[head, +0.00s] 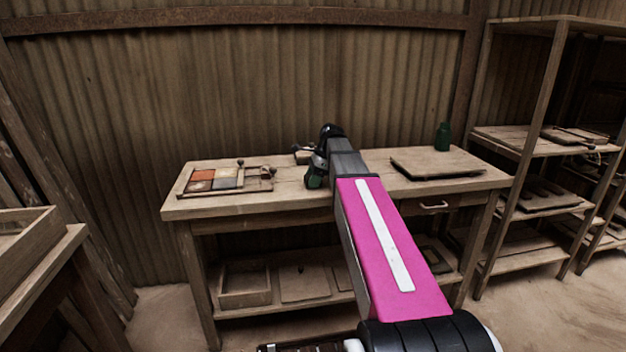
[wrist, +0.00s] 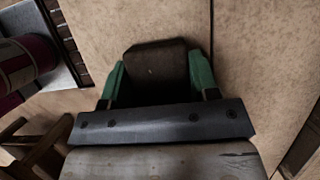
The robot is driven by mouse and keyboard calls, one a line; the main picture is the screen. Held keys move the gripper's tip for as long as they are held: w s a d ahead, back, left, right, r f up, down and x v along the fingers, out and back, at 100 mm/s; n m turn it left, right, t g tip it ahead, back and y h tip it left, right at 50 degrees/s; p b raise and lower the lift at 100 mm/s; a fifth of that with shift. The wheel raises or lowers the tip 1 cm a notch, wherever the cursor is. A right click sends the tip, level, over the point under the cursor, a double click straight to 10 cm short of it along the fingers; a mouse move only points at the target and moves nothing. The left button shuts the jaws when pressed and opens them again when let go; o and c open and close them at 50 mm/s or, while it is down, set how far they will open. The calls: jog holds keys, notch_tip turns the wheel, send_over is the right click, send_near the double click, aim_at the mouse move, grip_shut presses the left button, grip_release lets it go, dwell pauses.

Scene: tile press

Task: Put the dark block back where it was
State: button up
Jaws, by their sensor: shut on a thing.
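My gripper (wrist: 158,84) shows its two green fingers in the wrist view, shut on a dark block (wrist: 155,62) between them. The block has a flat, dark brown top face. In the head view my gripper (head: 315,178) is above the middle of the workbench (head: 270,196), partly behind my arm. The block cannot be made out there, and I cannot tell whether it touches the bench top. A tray with coloured tiles (head: 226,181), orange, red and pale, lies on the bench's left part.
A flat wooden board (head: 437,162) lies on the bench's right part, with a green bottle (head: 443,137) behind it. A small wooden piece (head: 303,157) is just beyond my gripper. A shelf rack (head: 540,150) stands right; a table with a box (head: 30,250) stands left.

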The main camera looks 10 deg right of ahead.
jog(key=shift+f, duration=0.15)
jog(key=o, duration=0.9)
jog(key=v, duration=1.2)
jog(key=shift+s, duration=0.1)
